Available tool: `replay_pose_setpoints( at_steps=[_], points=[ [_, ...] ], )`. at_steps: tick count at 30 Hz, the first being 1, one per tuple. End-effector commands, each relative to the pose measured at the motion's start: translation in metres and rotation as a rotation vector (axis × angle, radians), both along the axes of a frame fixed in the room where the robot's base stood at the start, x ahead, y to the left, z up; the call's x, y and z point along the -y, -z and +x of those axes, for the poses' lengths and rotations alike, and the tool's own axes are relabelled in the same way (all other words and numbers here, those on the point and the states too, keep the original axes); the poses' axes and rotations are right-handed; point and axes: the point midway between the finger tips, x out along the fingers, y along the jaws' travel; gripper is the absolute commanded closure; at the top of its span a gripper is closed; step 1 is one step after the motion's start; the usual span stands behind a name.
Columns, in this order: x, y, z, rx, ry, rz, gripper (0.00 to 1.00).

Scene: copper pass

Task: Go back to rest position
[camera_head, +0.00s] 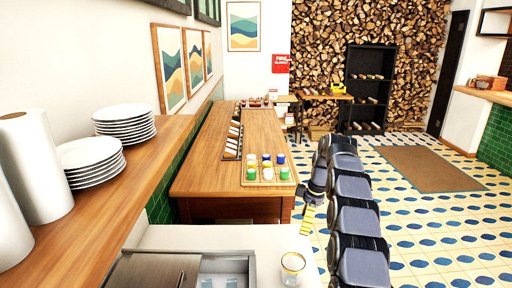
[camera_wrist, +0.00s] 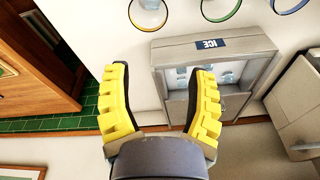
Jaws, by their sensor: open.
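My gripper (camera_head: 307,213) is in the middle of the head view, at the end of my dark grey arm, beside the right front of the wooden counter. In the wrist view my gripper (camera_wrist: 162,88) shows two yellow ridged fingers spread wide apart with nothing between them. Past the fingertips there is a white surface and an ice bin (camera_wrist: 215,52) marked ICE. The gripper looks apart from everything around it.
A glass with a gold rim (camera_head: 291,268) stands on the white counter (camera_head: 190,238) at the front. A wooden tray (camera_head: 269,183) with several coloured cups lies on the wooden counter (camera_head: 208,170). Plate stacks (camera_head: 90,160) stand left.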

Motion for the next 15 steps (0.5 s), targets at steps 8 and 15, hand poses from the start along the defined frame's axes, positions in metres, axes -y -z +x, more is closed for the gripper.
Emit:
replay_pose_setpoints(
  at_steps=[8,15],
  points=[
    [-0.033,-0.066,-0.078,-0.088,0.272,0.007,0.44],
    [-0.050,-0.097,-0.169,-0.162,0.522,-0.036,0.44]
  ],
)
